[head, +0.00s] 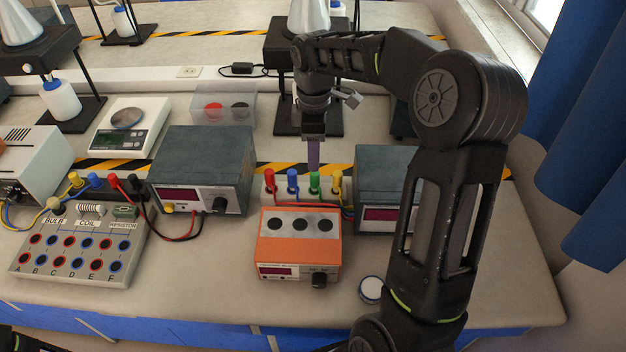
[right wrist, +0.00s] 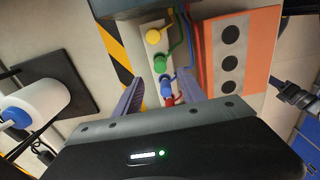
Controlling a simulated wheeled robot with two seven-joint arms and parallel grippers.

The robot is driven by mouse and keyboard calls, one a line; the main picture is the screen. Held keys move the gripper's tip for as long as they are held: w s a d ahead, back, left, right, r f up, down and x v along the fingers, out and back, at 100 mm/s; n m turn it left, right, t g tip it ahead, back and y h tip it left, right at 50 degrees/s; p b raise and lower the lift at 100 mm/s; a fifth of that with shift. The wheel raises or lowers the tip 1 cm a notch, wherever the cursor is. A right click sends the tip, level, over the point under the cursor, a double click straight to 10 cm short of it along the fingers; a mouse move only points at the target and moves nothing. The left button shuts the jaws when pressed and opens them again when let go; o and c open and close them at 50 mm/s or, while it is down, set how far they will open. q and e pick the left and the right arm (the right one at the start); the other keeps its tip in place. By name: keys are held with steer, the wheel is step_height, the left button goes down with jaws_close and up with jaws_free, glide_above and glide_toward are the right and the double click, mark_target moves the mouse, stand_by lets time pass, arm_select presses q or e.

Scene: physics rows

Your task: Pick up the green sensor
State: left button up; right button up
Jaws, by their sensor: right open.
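The green sensor (head: 314,183) is a small upright plug in a row with red, blue and yellow ones on a pale strip behind the orange box. It also shows in the right wrist view (right wrist: 159,63), between the yellow and blue ones. My right gripper (head: 313,166) is above the row, its fingertips pointing down close over the green sensor in the head view. In the right wrist view the right gripper (right wrist: 160,82) has its fingers apart, with nothing held. The blue plug (right wrist: 166,87) appears between them. My left gripper does not show.
The blue plug (head: 292,180) and yellow plug (head: 336,182) stand on either side, close by. The orange box (head: 298,245) is in front. Grey instruments (head: 203,165) flank the row, with cables around. A white round lid (head: 371,289) lies at front right.

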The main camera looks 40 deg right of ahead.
mark_target(314, 177)
steer(key=shift+f, duration=1.1)
step_height(314, 177, down, 5)
steer(key=shift+s+r+p, duration=0.1)
steer(key=shift+r+p, duration=0.05)
steer(key=shift+p, duration=0.75)
steer(key=shift+f, duration=0.25)
jaws_close()
